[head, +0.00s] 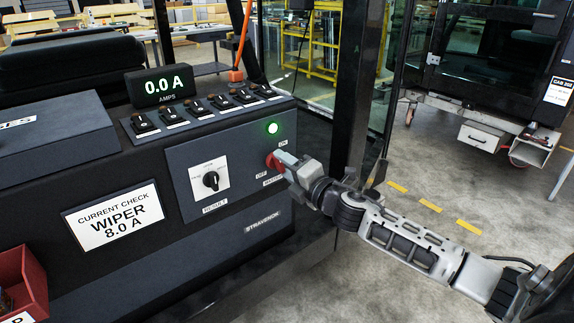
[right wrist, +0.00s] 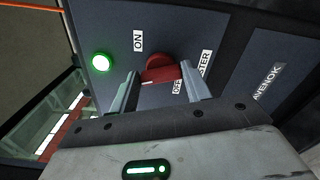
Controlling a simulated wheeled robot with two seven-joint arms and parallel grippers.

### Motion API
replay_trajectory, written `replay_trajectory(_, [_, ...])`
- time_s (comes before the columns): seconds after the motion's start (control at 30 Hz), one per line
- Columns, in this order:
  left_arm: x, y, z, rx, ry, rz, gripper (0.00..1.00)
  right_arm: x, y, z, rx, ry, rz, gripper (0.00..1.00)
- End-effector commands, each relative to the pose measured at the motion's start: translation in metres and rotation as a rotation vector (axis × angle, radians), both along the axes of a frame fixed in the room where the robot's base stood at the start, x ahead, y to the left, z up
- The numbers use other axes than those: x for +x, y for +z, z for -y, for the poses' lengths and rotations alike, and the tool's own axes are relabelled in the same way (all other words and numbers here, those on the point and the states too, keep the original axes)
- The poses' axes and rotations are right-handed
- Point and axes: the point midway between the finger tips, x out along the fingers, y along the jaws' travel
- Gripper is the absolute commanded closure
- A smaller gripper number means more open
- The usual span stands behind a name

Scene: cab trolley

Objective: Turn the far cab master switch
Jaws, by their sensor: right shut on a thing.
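The red master switch (head: 273,162) sits on the dark panel's right part, between the ON and OFF labels, with a MASTER label below. My right gripper (head: 283,161) is shut on it. In the right wrist view the red knob (right wrist: 163,70) shows between the two fingers of my right gripper (right wrist: 160,88). Part of the knob is hidden in the head view by the fingers. A green lamp (head: 273,128) above the switch is lit; it also glows in the right wrist view (right wrist: 102,62). My left gripper is not in view.
An ammeter (head: 160,87) reads 0.0 A above a row of toggle switches (head: 202,108). A RESULT dial (head: 211,180) and a sign (head: 114,215) reading WIPER 8.0 A are left of the switch. A dark post (head: 358,80) stands close behind my right arm. Another cab (head: 497,60) stands at the back right.

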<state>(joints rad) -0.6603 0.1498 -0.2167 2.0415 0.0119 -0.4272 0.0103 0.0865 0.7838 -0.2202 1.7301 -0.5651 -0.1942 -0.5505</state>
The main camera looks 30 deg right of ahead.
Motion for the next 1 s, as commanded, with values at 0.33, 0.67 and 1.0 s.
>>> replay_trajectory(0.33, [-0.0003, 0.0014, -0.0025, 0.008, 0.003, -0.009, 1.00, 0.0003, 0.0002, 0.0013, 0.235, -0.003, -0.019, 0.75])
replay_trajectory(0.67, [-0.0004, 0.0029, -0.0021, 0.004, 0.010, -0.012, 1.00, 0.0003, -0.0008, 0.0015, 0.330, -0.004, -0.025, 0.75])
replay_trajectory(1.0, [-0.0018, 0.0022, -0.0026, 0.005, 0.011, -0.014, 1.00, 0.0003, -0.0011, 0.0014, 0.343, -0.003, -0.026, 0.75])
